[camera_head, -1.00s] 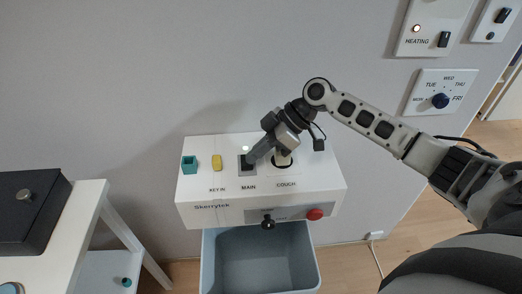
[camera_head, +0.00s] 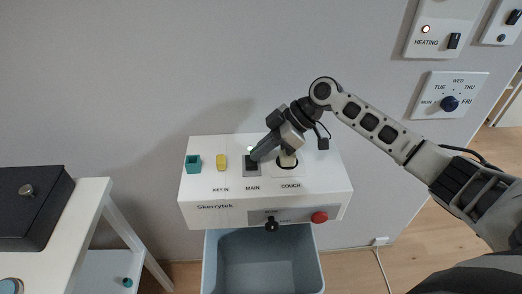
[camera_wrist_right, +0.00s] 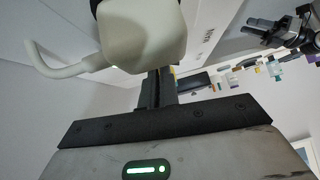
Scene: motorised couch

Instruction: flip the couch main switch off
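The main switch (camera_head: 251,167) is a dark rocker on the white Skerrytek control box (camera_head: 205,218), above the label MAIN. A small green light (camera_head: 250,148) glows just behind it. My right gripper (camera_head: 256,155) points down-left at the switch, its tips over the rocker's back part. Its fingers look shut together with nothing between them, and they also show in the right wrist view (camera_wrist_right: 160,88). The tips hide part of the rocker, so I cannot tell its tilt or whether they touch it.
A pale couch control (camera_head: 288,160) stands close to the right of the gripper. A yellow key piece (camera_head: 221,162) and a teal socket (camera_head: 193,162) are to the left. A red button (camera_head: 319,217) and black knob (camera_head: 271,224) are on the front. A grey bin (camera_head: 262,265) is below.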

